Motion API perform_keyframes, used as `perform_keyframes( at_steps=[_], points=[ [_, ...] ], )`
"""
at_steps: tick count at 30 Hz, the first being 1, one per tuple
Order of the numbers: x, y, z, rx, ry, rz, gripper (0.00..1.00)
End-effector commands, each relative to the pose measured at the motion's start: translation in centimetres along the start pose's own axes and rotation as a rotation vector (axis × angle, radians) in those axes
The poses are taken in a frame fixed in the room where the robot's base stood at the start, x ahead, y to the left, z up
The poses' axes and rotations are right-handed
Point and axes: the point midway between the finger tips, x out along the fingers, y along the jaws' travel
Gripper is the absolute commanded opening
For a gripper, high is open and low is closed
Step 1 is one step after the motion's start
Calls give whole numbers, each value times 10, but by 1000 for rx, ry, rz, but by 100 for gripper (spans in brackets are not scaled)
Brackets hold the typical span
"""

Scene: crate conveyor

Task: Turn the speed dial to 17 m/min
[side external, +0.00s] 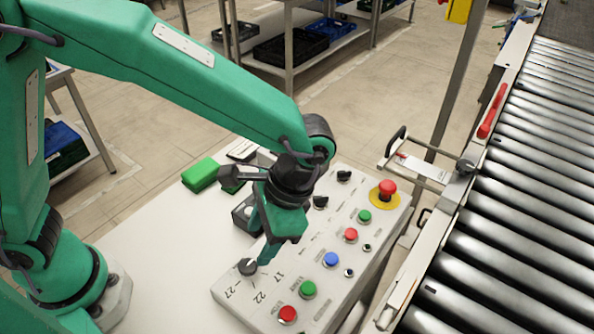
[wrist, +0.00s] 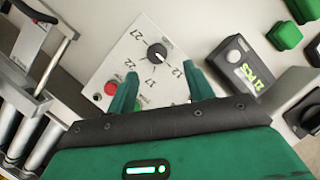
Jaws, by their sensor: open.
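The speed dial (side external: 248,267) is a small dark knob at the near left corner of the white control panel (side external: 232,298). In the wrist view the dial (wrist: 157,53) is ringed by the numbers 12, 17, 22 and 27. Its light pointer mark appears to lean toward the 12 side, but it is too small to read exactly. My gripper (side external: 266,258) hangs over the panel just beside the dial. In the wrist view my gripper (wrist: 160,88) is open and empty, its green fingers apart below the knob, one on each side. I see no clear contact with it.
Red (side external: 287,314), green (side external: 308,289) and blue (side external: 331,260) buttons stand near the dial. A red emergency stop (side external: 387,188) is at the panel's far end. A counter box (wrist: 238,58) and green blocks (wrist: 285,36) lie beside the panel. The roller conveyor (side external: 510,210) runs along the right.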

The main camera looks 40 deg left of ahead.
Motion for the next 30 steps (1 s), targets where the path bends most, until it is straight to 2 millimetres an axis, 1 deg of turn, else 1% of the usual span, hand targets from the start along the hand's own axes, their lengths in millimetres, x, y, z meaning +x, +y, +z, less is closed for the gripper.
perform_keyframes(
  at_steps=[6,12,18,26,27,29,30],
  points=[
    [28,2,1,1,-3,-2,52],
    [49,3,1,0,-1,-4,52],
    [59,4,1,0,0,-4,52],
    [60,4,1,0,1,-4,52],
    [60,4,1,0,1,-4,48],
    [60,4,1,0,1,-4,36],
    [60,4,1,0,1,-4,29]
  ],
)
